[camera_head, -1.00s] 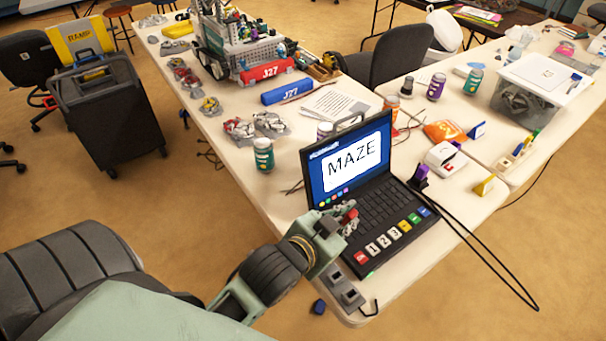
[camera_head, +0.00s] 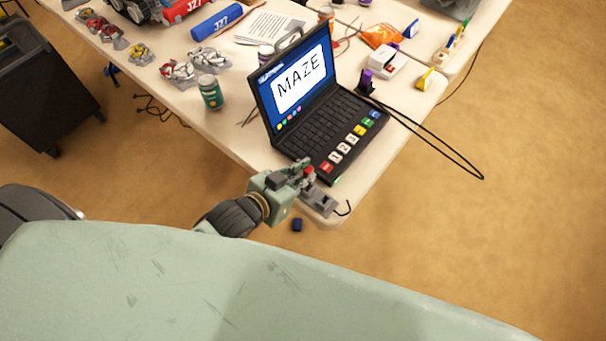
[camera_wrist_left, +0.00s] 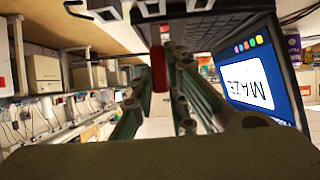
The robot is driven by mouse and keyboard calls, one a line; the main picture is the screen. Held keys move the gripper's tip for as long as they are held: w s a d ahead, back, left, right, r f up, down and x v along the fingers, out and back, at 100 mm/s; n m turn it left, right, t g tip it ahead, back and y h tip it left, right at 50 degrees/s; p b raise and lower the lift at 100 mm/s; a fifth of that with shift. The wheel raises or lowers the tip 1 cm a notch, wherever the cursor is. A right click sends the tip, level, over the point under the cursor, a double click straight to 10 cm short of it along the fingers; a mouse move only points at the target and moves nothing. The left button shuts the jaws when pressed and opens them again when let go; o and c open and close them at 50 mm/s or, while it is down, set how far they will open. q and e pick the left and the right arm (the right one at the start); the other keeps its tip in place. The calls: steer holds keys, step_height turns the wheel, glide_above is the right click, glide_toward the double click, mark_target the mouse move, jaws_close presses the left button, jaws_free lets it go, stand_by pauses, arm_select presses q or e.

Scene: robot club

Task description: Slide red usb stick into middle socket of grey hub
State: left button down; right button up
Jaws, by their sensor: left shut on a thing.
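The red usb stick (camera_head: 308,170) is held between the fingertips of my left gripper (camera_head: 303,174), beside the laptop's front left corner. The stick also shows in the left wrist view (camera_wrist_left: 158,70), gripped between the fingers (camera_wrist_left: 165,62). The grey hub (camera_head: 321,204) lies at the table's near corner, just in front of the gripper in the head view, and the gripper hides part of it. Grey socket blocks of the hub (camera_wrist_left: 152,8) show along the top edge of the left wrist view. The stick looks apart from them. My right gripper is not in view.
An open laptop (camera_head: 333,122) showing "MAZE" stands right behind the gripper. A black cable leaves the hub. A green-labelled jar (camera_head: 210,93) stands left of the laptop. A small blue object (camera_head: 297,225) lies on the floor below the table corner.

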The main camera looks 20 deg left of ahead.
arm_select(q)
steer(key=shift+f+b, duration=0.4)
steer(key=shift+f, duration=0.2)
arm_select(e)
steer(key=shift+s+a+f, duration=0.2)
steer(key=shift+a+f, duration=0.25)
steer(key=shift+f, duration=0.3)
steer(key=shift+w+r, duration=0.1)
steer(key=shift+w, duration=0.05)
arm_select(q)
steer(key=shift+p, duration=0.4)
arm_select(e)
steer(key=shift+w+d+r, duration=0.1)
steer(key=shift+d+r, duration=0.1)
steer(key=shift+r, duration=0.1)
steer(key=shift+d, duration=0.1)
arm_select(q)
steer(key=shift+f+p, duration=0.25)
steer(key=shift+p, duration=0.55)
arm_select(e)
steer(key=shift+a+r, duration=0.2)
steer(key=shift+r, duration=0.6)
arm_select(q)
steer(key=shift+f, duration=0.45)
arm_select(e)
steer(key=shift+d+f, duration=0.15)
